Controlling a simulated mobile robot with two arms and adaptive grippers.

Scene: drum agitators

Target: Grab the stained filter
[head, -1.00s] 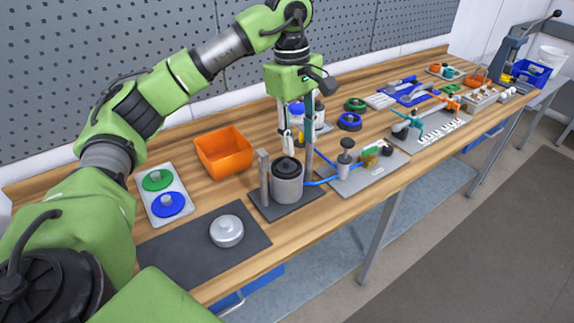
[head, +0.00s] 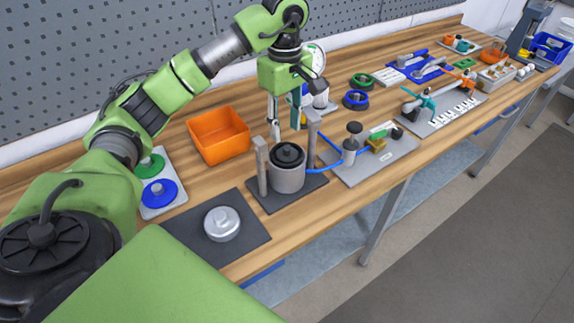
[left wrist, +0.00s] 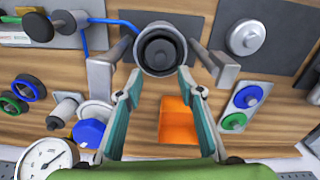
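A grey cylindrical housing (head: 289,176) stands on a dark base plate between two grey posts. A dark round part with a ringed top (head: 288,154) sits in its mouth; I cannot tell any stain on it. The left wrist view shows the housing (left wrist: 146,67) from above, with the dark part (left wrist: 160,50) inside. My left gripper (head: 286,122) points down above and behind the housing, apart from it. In the left wrist view its open fingers (left wrist: 158,78) have nothing between them, and the housing is just beyond the tips. My right gripper is not in view.
An orange bin (head: 219,150) stands left of the housing. A silver round lid (head: 222,223) lies on a dark mat (head: 187,235). A tray with green and blue discs (head: 158,193) is at the left. A blue hose (head: 330,169) joins the housing to a plate at the right.

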